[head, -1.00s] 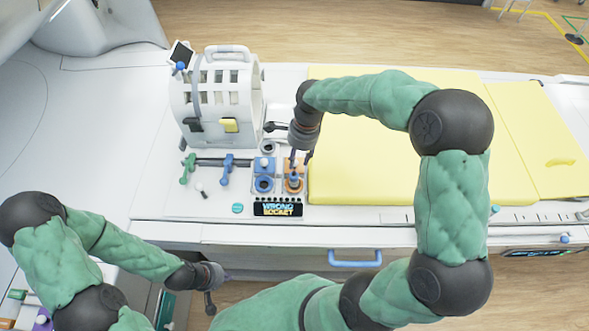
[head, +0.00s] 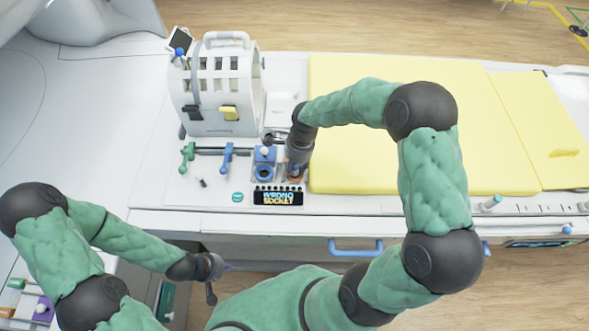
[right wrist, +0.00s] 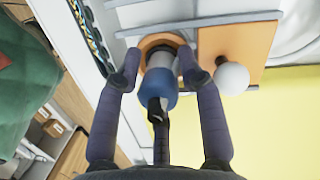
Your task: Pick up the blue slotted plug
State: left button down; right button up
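The blue slotted plug (right wrist: 158,82) sits in an orange ring socket (right wrist: 164,42) in the right wrist view. Its blue body shows above a grey lower part. My right gripper (right wrist: 160,62) is open around it, with one finger on each side and a dark third finger in front. Gaps show between the side fingers and the blue body. In the head view my right gripper (head: 295,172) comes down over the orange socket and mostly hides the plug. My left gripper (head: 225,284) is open and empty in front of the bench.
A blue panel (head: 264,154) with a ring socket stands left of my right gripper. A display (head: 278,196) reads "WRONG SOCKET". Behind is a white scanner model (head: 215,90); to the right is a yellow pad (head: 400,150). Green (head: 187,157) and blue (head: 227,157) levers stand left.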

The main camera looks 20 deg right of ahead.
grip_shut()
jog(key=shift+r, duration=0.15)
jog(key=shift+w+r, duration=0.1)
jog(key=shift+r, duration=0.35)
notch_tip(320, 180, up, 2)
jog(key=shift+r+p, duration=0.15)
jog(key=shift+p, duration=0.15)
jog(key=s+a+r+p, duration=0.1)
jog(key=s+a+r, duration=0.3)
jog(key=s+r, duration=0.5)
jog(key=s, duration=0.4)
jog(key=shift+s+r+p, duration=0.3)
